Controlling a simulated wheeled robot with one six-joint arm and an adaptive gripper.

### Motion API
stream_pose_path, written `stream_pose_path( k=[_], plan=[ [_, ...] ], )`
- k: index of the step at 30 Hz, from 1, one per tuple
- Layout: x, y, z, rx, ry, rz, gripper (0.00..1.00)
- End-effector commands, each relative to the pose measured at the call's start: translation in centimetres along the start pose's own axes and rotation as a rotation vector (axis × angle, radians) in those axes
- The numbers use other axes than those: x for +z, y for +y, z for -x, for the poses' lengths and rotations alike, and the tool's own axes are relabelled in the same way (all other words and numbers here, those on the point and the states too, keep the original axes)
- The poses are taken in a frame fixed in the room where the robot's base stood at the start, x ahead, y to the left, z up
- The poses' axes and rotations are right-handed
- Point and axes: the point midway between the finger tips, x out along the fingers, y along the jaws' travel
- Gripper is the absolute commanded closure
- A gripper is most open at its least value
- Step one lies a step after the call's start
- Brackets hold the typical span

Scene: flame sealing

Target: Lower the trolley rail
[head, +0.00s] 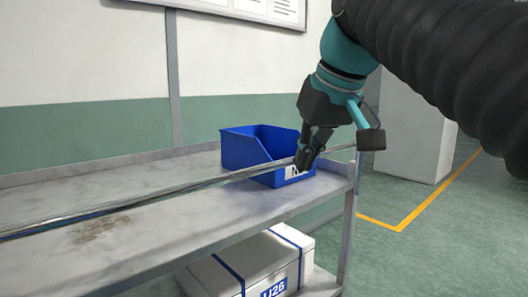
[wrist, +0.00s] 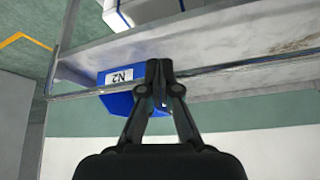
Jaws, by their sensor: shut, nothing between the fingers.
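The trolley rail (head: 225,178) is a thin metal bar along the near side of the trolley's top shelf (head: 190,215). It stands above the shelf surface and crosses in front of the blue bin. It also shows in the wrist view (wrist: 225,68), running across behind my fingers. My gripper (head: 305,160) is shut and empty, its fingertips pointing down at the rail near its right end. In the wrist view my fingertips (wrist: 158,64) overlap the rail; I cannot tell whether they touch it.
A blue bin (head: 243,150) labelled N2 sits on the top shelf behind the rail. A white box (head: 245,268) with blue straps stands on the lower shelf. A pale cabinet (head: 412,130) stands at the right. The shelf's left part is clear, with a brown stain.

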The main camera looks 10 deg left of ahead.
Motion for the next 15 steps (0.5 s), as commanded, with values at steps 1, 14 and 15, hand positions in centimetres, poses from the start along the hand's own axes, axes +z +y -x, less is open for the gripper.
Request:
stream_pose_path(
  k=[1, 14, 15],
  plan=[
    [-1.8, -1.0, 0.8, -0.019, 0.003, 0.037, 1.00],
    [-7.8, -7.2, 5.2, -0.124, 0.014, 0.260, 1.00],
    [-7.9, -7.4, 5.3, -0.127, 0.015, 0.268, 1.00]
  ],
)
